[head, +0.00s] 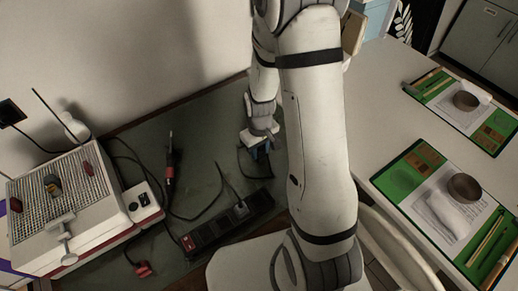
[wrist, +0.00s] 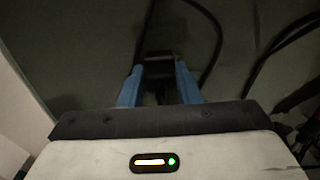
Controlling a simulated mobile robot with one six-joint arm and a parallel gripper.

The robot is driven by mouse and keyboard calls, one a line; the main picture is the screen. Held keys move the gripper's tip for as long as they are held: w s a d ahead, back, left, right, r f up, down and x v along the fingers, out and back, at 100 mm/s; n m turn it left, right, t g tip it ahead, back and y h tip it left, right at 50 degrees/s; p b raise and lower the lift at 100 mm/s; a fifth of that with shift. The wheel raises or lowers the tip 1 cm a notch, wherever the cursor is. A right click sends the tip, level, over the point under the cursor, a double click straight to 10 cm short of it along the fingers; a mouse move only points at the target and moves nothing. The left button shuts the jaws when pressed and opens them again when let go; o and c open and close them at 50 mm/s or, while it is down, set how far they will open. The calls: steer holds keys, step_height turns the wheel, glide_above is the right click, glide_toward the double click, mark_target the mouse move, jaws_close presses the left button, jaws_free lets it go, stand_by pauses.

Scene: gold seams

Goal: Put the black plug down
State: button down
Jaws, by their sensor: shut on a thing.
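My gripper (head: 258,150) is over the dark green mat (head: 205,140), near its back right part. In the wrist view its two blue fingers (wrist: 159,88) are shut on the black plug (wrist: 159,68), which sits between the fingertips. A black cable curves on the mat beside the plug in the wrist view. In the head view the plug is too small and too much covered by the gripper to make out. I cannot tell whether the plug touches the mat.
A black power strip (head: 205,236) with a grey plug (head: 240,208) in it lies in front of my gripper. A red-handled tool (head: 170,180) and cables lie to the left. A white table (head: 375,110) is right.

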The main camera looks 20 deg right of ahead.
mark_target(260, 149)
steer(key=shift+f+b, duration=0.5)
steer(key=shift+f, duration=0.1)
steer(key=c, duration=1.1)
jaws_free()
steer(key=shift+o, duration=0.2)
steer(key=shift+r+p, duration=0.55)
step_height(260, 149, up, 12)
steer(key=s+r+m+t, duration=0.2)
steer(key=s+r+m, duration=0.1)
steer(key=s+r, duration=1.1)
steer(key=shift+a+m+t, duration=0.15)
steer(key=shift+m+t, duration=0.15)
steer(key=shift+t, duration=0.1)
